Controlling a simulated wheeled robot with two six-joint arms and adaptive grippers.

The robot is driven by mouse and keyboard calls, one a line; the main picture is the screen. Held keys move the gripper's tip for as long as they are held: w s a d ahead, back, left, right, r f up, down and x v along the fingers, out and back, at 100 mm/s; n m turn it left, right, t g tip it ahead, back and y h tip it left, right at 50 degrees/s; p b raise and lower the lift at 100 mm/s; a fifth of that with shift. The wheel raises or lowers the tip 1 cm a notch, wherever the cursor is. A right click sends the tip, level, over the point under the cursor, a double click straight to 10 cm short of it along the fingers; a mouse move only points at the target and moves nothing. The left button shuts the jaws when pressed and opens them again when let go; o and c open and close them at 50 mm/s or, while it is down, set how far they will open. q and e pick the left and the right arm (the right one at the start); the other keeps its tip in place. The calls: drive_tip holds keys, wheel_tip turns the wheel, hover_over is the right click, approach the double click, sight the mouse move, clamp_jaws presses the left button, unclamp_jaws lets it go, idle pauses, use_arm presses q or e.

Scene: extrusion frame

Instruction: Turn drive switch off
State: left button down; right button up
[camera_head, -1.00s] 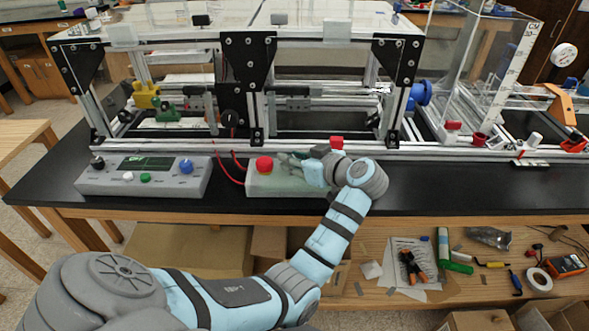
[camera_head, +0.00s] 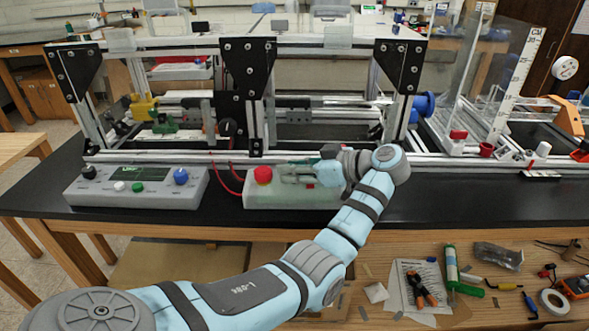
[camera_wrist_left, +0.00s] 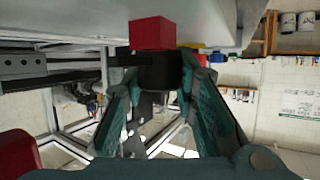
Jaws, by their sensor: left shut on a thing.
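The drive switch appears to be the dark block with a red end (camera_wrist_left: 152,36) in the left wrist view. My left gripper (camera_wrist_left: 160,85) has its teal fingers on either side of the black part and is shut on it. In the head view my left gripper (camera_head: 297,173) is at the pale control box (camera_head: 285,199), just right of the round red button (camera_head: 263,175). There the gripper and wrist hide most of the switch, so its setting cannot be told. My right gripper is in neither view.
A grey console (camera_head: 150,195) with a green display and knobs stands left of the box. The extrusion frame (camera_head: 250,80) rises close behind. Tools lie on the lower wooden shelf (camera_head: 480,310).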

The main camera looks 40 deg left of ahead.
sight(320, 192)
use_arm(q)
drive_tip(key=c, duration=1.5)
unclamp_jaws()
drive_tip(key=shift+c, duration=0.2)
drive_tip(key=shift+d, duration=0.15)
drive_tip(key=v, duration=0.7)
drive_tip(key=shift+d+r, duration=0.1)
